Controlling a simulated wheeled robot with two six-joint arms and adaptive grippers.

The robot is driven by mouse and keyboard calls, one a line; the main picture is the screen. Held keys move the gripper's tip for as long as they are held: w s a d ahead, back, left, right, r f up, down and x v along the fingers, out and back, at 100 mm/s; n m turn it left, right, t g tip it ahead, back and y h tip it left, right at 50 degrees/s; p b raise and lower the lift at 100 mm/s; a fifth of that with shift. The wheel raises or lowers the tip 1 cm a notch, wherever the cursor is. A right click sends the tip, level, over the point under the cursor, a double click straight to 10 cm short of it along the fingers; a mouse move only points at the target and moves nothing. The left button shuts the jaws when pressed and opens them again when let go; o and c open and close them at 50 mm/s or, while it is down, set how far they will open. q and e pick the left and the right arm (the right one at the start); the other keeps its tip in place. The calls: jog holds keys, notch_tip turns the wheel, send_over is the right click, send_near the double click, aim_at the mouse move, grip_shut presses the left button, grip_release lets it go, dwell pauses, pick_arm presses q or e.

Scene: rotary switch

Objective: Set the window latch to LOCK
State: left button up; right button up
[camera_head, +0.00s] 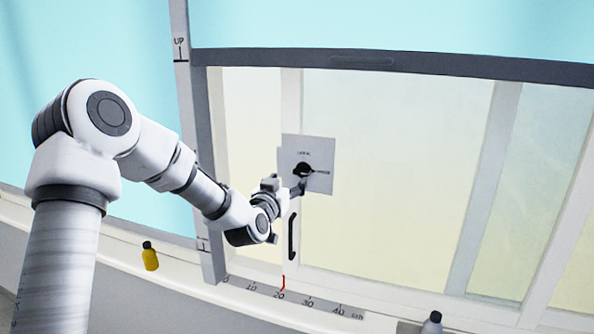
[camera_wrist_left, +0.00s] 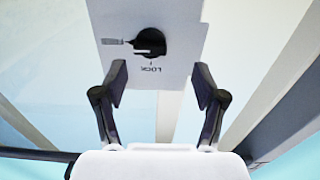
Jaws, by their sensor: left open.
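The window latch is a round black knob (camera_head: 303,169) on a pale square plate (camera_head: 320,152) fixed to the window frame. A label sits above the knob and another at its right; both are too small to read in the head view. The knob's pointer seems to face the right-hand label. In the wrist view the picture is upside down: the knob (camera_wrist_left: 151,42) has LOCK below it and a small blurred mark to its left. My left gripper (camera_wrist_left: 160,80) is open and empty, its fingertips apart, just short of the knob. It also shows in the head view (camera_head: 289,188). My right gripper is not seen.
A black handle (camera_head: 292,236) hangs below the plate on the frame. A scale with a red marker (camera_head: 283,284) runs along the sill. A yellow bottle (camera_head: 150,256) stands left, and a grey bottle (camera_head: 432,322) stands at the lower right. A dark rail (camera_head: 440,67) crosses above.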

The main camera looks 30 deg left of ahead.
aim_at(301, 173)
pick_arm(q)
jog(key=w, duration=0.1)
jog(key=w+p, duration=0.1)
jog(key=w, duration=0.1)
jog(key=w+d, duration=0.1)
jog(key=w, duration=0.1)
jog(key=shift+w+r+p, duration=0.15)
jog(key=shift+r+p, duration=0.1)
jog(key=shift+p, duration=0.05)
jog(key=shift+w+a, duration=0.1)
jog(key=shift+a, duration=0.1)
jog(key=shift+s+a+f, duration=0.15)
jog(key=shift+s+a, duration=0.05)
jog(key=shift+a, duration=0.3)
jog(key=shift+c, duration=1.3)
jog(key=shift+w+d, duration=0.1)
jog(key=shift+d, duration=0.2)
jog(key=c, duration=0.9)
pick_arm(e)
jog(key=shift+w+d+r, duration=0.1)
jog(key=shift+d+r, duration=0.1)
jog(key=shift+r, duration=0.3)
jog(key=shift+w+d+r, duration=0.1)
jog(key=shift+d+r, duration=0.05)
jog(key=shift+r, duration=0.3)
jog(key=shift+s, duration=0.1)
